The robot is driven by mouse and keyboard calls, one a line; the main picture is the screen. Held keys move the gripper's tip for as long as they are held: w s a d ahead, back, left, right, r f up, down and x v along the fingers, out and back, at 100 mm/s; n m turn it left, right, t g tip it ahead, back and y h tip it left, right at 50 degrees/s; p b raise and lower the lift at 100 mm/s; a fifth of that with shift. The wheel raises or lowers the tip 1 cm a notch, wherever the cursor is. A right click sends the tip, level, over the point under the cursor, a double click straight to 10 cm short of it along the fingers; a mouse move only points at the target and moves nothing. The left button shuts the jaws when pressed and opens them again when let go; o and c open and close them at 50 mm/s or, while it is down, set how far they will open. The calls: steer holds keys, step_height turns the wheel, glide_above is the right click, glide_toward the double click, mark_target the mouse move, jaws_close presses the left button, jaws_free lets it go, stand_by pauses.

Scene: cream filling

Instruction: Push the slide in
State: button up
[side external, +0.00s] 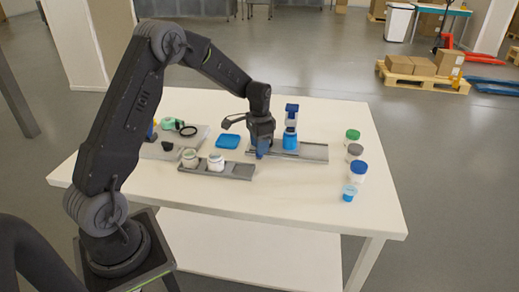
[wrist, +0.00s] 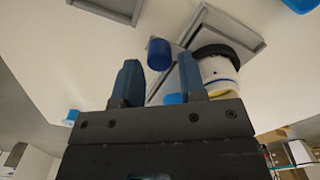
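My gripper (side external: 263,150) points down at the left part of a long grey rail tray (side external: 315,152) on the white table. In the wrist view my two blue fingertips (wrist: 160,75) stand apart with a gap between them. A dark blue cylinder (wrist: 160,52) shows beyond that gap; I see nothing clearly held. A round white and black part (wrist: 218,66) is just right of my right finger in the wrist view. I cannot tell which part is the slide.
A smaller grey tray (side external: 240,172) with two white jars (side external: 216,162) lies in front. A blue lid (side external: 228,141) is left of my gripper. A grey board (side external: 160,150) with tools is farther left. Several lidded jars (side external: 358,171) line the right side. The front of the table is clear.

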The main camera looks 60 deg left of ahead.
steer(key=shift+f, duration=1)
jaws_close()
